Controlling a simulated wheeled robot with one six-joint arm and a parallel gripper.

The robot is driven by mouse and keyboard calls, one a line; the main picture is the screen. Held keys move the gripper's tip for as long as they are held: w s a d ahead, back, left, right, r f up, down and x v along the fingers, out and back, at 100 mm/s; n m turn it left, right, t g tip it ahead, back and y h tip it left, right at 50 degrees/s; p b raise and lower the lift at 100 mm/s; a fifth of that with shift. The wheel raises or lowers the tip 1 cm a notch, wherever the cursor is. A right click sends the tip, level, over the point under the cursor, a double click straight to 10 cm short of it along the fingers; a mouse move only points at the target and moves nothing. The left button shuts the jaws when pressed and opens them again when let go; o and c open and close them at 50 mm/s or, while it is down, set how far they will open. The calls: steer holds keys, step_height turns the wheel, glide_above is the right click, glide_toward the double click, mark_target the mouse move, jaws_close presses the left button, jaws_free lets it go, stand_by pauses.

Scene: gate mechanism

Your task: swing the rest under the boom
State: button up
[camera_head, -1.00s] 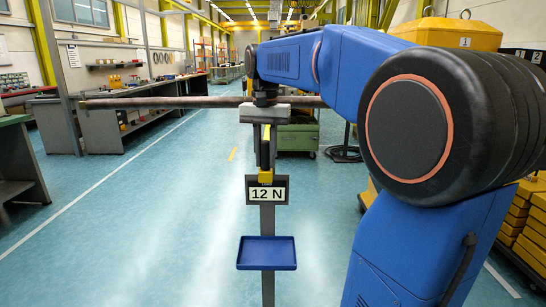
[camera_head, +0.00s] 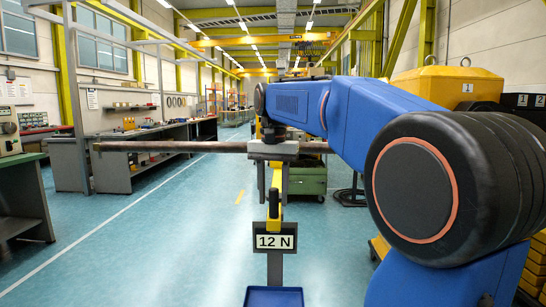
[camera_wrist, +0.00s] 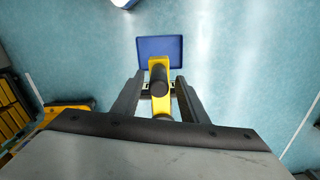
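The boom (camera_head: 180,147) is a long brown horizontal pole in the head view, passing behind my gripper's grey body. The rest appears to be a yellow arm (camera_head: 273,213) with a black knob (camera_wrist: 158,78), above the "12 N" sign (camera_head: 275,241) on a grey post. My gripper (camera_head: 273,198) points down over it, its fingers apart. In the wrist view the fingers (camera_wrist: 160,95) stand either side of the knob and yellow arm, with gaps visible. Whether the rest lies directly under the boom I cannot tell.
A green cabinet (camera_head: 305,178) stands behind. Workbenches (camera_head: 150,165) line the left. Open blue floor lies between.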

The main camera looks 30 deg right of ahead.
step_height(320, 180, up, 14)
steer(key=shift+r, duration=0.2)
stand_by(0.7)
steer(key=s+a+f+n+t, duration=0.1)
steer(key=s+a+f+n, duration=0.1)
steer(key=s+f, duration=0.3)
steer(key=s+a+f+n+t, duration=0.1)
steer(key=s+a+f, duration=0.3)
steer(key=f, duration=0.5)
steer(key=shift+s+f+n, duration=0.3)
steer(key=shift+s+n, duration=0.1)
steer(key=shift+n, duration=0.3)
steer(key=s+a+f+n+t, duration=0.1)
steer(key=s+f, duration=0.3)
steer(key=f, duration=0.3)
steer(key=s+a+f+n+t, duration=0.1)
steer(key=s+f, duration=0.3)
steer(key=f, duration=0.4)
steer(key=s+a+f+n, duration=0.2)
steer(key=s+f, duration=0.2)
steer(key=f, duration=0.4)
steer(key=shift+s+a+f+n+t, duration=0.1)
steer(key=shift+s+n+t, duration=0.2)
steer(key=shift+n+t, duration=0.1)
steer(key=shift+c, duration=0.4)
